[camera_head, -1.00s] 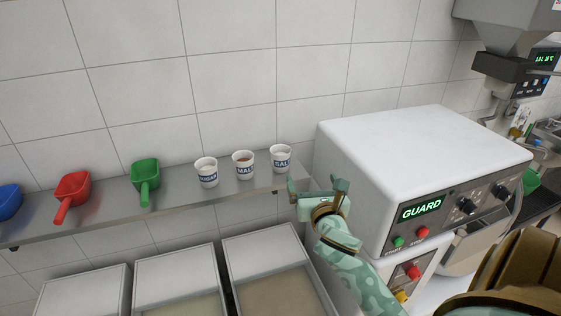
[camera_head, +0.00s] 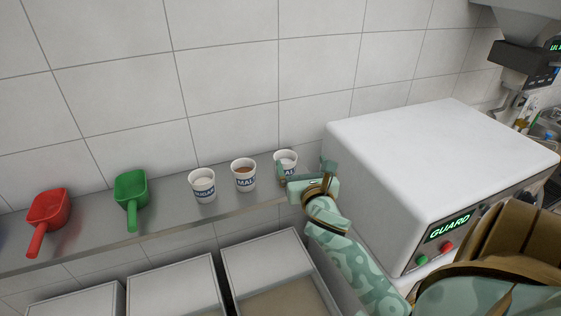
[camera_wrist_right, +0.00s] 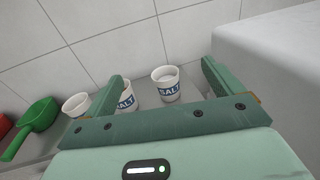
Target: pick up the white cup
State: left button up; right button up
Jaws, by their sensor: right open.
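Three white cups with blue labels stand upright in a row on the steel shelf (camera_head: 165,228). The SUGAR cup (camera_head: 202,187) is leftmost, the MALT cup (camera_head: 243,176), with brown contents, is in the middle, and the SALT cup (camera_head: 288,157) is rightmost. My right gripper (camera_head: 306,170) is open and partly covers the SALT cup in the head view. In the right wrist view, the SALT cup (camera_wrist_right: 166,86) shows between the spread fingers, ahead of the palm and not gripped. The left finger partly hides the MALT cup (camera_wrist_right: 126,96) there. My left gripper is out of view.
A green scoop (camera_head: 131,192) and a red scoop (camera_head: 47,215) lie on the shelf to the left. A white-topped machine with a GUARD display (camera_head: 440,145) stands close at right. Open bins (camera_head: 262,258) sit below the shelf; the tiled wall (camera_head: 225,75) is behind.

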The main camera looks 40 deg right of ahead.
jog(key=w+f+b, duration=0.1)
jog(key=f, duration=0.1)
jog(key=b, duration=0.9)
send_near(289, 168)
jog(key=x, duration=0.8)
jog(key=shift+w+d+b, duration=0.15)
jog(key=shift+b, duration=0.2)
jog(key=x, duration=0.5)
jog(key=shift+w+a+b, duration=0.25)
jog(key=shift+w+b, duration=0.1)
jog(key=shift+b, duration=0.05)
jog(key=shift+s, duration=0.15)
jog(key=shift+c, duration=0.9)
jog(key=c, duration=0.9)
